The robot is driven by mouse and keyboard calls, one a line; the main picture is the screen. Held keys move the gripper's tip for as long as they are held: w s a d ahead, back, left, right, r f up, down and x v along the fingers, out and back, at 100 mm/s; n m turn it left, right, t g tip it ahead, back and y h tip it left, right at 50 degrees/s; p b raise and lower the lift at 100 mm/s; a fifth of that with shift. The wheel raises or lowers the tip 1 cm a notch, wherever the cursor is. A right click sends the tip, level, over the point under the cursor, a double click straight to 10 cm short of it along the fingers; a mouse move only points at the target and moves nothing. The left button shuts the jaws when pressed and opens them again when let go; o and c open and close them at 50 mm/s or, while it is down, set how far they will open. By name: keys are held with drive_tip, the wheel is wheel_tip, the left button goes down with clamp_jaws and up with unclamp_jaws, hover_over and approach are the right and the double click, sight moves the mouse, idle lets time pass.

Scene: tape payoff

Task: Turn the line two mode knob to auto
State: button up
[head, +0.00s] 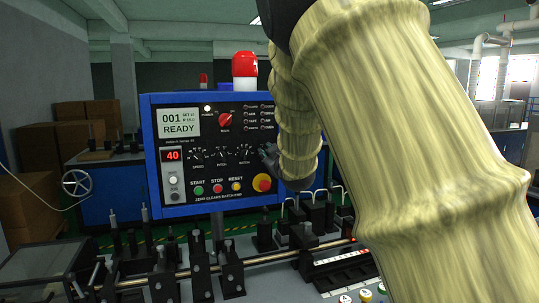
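A blue-framed control panel (183,143) stands upright in the middle left.
Green, red and yellow buttons and a large red mushroom button (262,183) sit low on the panel. A machine with black posts and a metal rod (265,258) lies in front. Lettered buttons (365,296) show at the bottom. My arm covers the right side.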

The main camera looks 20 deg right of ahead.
drive_tip(key=s, duration=1.1)
drive_tip(key=shift+s+d, duration=0.2)
drive_tip(key=shift+s, duration=0.15)
